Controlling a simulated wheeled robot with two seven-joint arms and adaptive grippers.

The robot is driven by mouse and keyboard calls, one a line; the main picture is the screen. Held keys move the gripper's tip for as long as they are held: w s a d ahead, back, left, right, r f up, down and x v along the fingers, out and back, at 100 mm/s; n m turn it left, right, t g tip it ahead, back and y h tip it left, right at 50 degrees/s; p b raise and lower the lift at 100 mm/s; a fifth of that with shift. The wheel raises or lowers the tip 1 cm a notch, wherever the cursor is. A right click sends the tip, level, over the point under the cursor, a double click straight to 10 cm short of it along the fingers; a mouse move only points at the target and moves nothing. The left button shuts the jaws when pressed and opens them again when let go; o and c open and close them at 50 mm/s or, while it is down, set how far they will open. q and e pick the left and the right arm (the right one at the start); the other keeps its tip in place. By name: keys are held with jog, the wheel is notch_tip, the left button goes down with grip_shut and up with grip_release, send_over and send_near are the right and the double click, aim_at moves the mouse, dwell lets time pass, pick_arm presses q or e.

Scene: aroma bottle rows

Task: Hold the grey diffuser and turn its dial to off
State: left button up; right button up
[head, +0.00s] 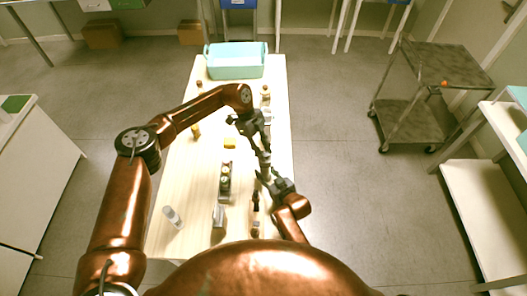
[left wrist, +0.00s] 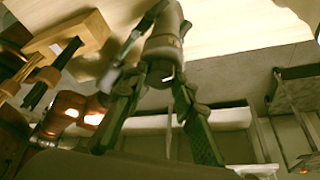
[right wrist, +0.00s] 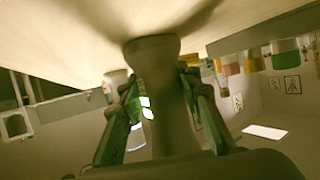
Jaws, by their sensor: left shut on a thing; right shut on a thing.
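The grey diffuser (head: 265,160) is a slim grey cylinder held over the right part of the pale table, between my two grippers. My left gripper (head: 258,124) comes from the far side and is shut on one end of it. In the left wrist view the diffuser (left wrist: 165,40) sits between my left fingers. My right gripper (head: 272,183) is shut on the nearer end. In the right wrist view the grey body (right wrist: 158,95) stands between the right fingers and flares at its end. The dial's setting cannot be made out.
A teal bin (head: 236,72) stands at the table's far end. A dark rack with bottles (head: 225,180), a yellow item (head: 229,143), a white bottle (head: 173,217), a grey item (head: 218,215) and a dark bottle (head: 255,200) stand on the table. A cart (head: 437,70) stands right.

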pick_arm(q)
jog(key=m+y, duration=0.1)
jog(key=m, duration=0.2)
jog(key=m+g+y, duration=0.1)
jog(key=m, duration=0.3)
jog(key=shift+w+d+g, duration=0.15)
jog(key=shift+d+g, duration=0.05)
jog(key=shift+g, duration=0.1)
jog(key=m+y, duration=0.1)
jog(key=m, duration=0.1)
jog(key=shift+m, duration=0.4)
jog(key=shift+f+m+y, duration=0.15)
jog(key=shift+m+y, duration=0.45)
jog(key=shift+m, duration=0.7)
jog(key=o, duration=1.1)
jog(key=shift+o, duration=0.2)
jog(key=shift+d+r, duration=0.1)
jog(key=shift+r, duration=0.1)
